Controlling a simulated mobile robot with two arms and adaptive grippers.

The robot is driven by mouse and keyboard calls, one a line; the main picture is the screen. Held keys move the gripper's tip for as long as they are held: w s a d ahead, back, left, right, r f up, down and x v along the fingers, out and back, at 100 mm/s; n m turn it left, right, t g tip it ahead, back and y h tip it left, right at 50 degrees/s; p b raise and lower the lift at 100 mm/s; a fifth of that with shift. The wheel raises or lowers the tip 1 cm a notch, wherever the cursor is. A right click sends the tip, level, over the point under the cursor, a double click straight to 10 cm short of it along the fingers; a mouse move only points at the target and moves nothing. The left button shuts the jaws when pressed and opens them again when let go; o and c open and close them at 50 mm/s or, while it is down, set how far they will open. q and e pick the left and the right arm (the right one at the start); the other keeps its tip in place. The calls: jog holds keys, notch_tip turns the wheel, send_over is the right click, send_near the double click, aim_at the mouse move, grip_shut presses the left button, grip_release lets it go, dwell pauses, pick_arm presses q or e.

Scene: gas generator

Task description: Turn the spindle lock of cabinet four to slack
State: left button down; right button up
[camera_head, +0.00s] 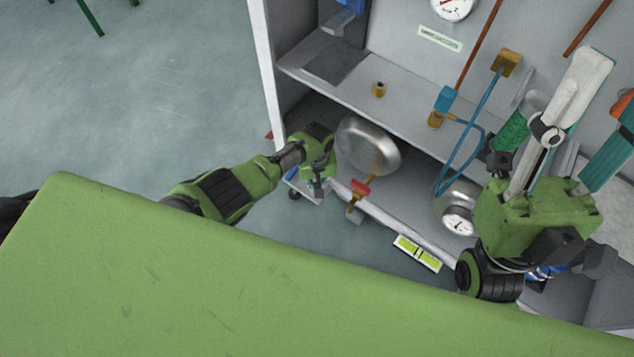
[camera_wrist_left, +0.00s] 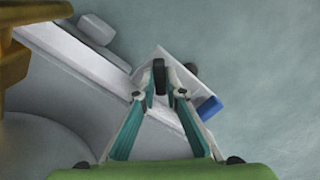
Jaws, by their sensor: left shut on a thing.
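My left gripper (camera_wrist_left: 160,88) has its teal fingers closed on a small dark piece (camera_wrist_left: 160,74), which looks like the handle of the spindle lock. This piece sits over a white plate (camera_wrist_left: 178,62) at the cabinet's lower front edge. In the head view my left gripper (camera_head: 317,188) is at the front left corner of the open cabinet (camera_head: 262,70), and the lock is mostly hidden there. No cabinet number can be read. My right gripper (camera_head: 603,95) is at the right, pointing into the cabinet, with its fingers apart.
A silver round vessel (camera_head: 368,145) and a red-handled valve (camera_head: 360,190) are just right of my left gripper. A yellow-green label (camera_head: 417,253) is on the lower edge. Open floor (camera_head: 150,90) lies left of the cabinet.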

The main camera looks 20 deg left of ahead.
pick_arm(q)
jog(key=n+p, duration=0.1)
jog(key=n, duration=0.4)
jog(key=shift+n+p, duration=0.3)
jog(key=shift+n, duration=1.7)
pick_arm(e)
jog(key=w+a+f+g+h, duration=0.2)
jog(key=w+f+g, duration=0.4)
jog(key=w, duration=0.5)
jog(key=shift+f+g, duration=0.4)
jog(key=shift+f, duration=0.05)
pick_arm(q)
jog(key=shift+a, duration=0.1)
pick_arm(e)
jog(key=shift+w, duration=0.1)
pick_arm(q)
jog(key=c, duration=2.1)
grip_release()
pick_arm(e)
jog(key=shift+a, duration=0.1)
pick_arm(q)
jog(key=shift+r, duration=0.15)
jog(key=shift+r, duration=5.85)
